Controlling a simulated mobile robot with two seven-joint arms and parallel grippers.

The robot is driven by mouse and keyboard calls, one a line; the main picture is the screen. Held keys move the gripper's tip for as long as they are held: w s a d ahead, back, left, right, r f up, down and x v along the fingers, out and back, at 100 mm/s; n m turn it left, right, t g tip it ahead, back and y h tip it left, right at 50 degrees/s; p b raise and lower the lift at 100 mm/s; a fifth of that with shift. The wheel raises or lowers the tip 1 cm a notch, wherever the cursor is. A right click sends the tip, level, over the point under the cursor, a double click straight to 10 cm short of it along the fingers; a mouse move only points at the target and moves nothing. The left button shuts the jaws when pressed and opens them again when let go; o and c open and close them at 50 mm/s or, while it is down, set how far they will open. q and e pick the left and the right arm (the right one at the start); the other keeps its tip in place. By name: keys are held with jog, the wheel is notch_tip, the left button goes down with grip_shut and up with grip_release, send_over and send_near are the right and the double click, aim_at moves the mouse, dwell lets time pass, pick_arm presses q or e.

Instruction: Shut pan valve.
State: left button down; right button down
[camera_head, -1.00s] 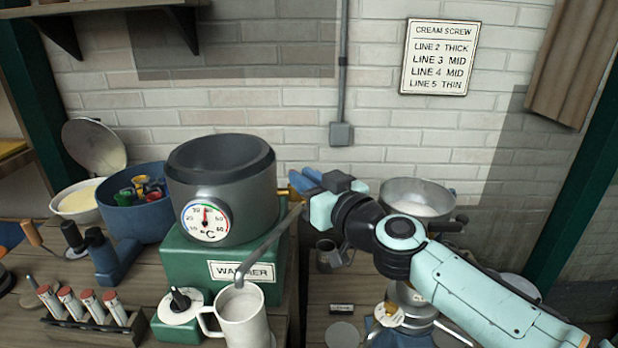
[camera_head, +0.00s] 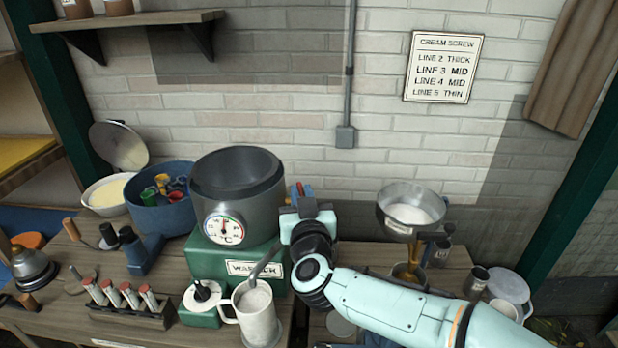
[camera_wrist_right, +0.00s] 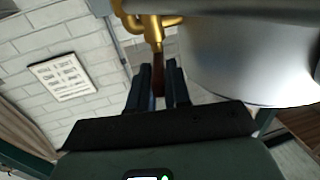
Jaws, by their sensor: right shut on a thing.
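The grey pan (camera_head: 262,208) with a round dial thermometer (camera_head: 224,230) sits on the green warmer (camera_head: 207,255). My right gripper (camera_head: 303,190) is at the pan's right side, its blue fingers pointing up around a small red-brown lever. In the right wrist view the brass pan valve (camera_wrist_right: 150,22) stands beside the pan's grey wall (camera_wrist_right: 235,70). Its red-brown lever (camera_wrist_right: 158,88) lies between the fingers, and my right gripper (camera_wrist_right: 158,70) is shut on it. My left gripper is not in view.
A blue tub (camera_head: 160,214) stands left of the pan. A metal bowl (camera_head: 408,215) stands on the separator to the right. The brick wall is close behind.

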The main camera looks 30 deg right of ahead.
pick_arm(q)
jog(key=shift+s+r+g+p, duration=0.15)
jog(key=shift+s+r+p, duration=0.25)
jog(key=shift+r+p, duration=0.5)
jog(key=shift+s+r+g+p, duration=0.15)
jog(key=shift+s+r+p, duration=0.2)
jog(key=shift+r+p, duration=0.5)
pick_arm(e)
jog(key=shift+w+a+m+g+h, duration=0.15)
jog(key=shift+a+m+g+h, duration=0.1)
jog(key=shift+m+g+h, duration=0.45)
jog(key=shift+w+a+m+g+h, duration=0.15)
jog(key=shift+m+h, duration=0.35)
jog(key=shift+h, duration=0.5)
jog(key=shift+s, duration=0.1)
jog(key=c, duration=1.2)
grip_release()
jog(key=shift+o, duration=0.2)
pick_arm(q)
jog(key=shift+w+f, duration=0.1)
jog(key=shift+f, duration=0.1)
pick_arm(e)
jog(key=v, duration=1.3)
jog(key=shift+s+a, duration=0.15)
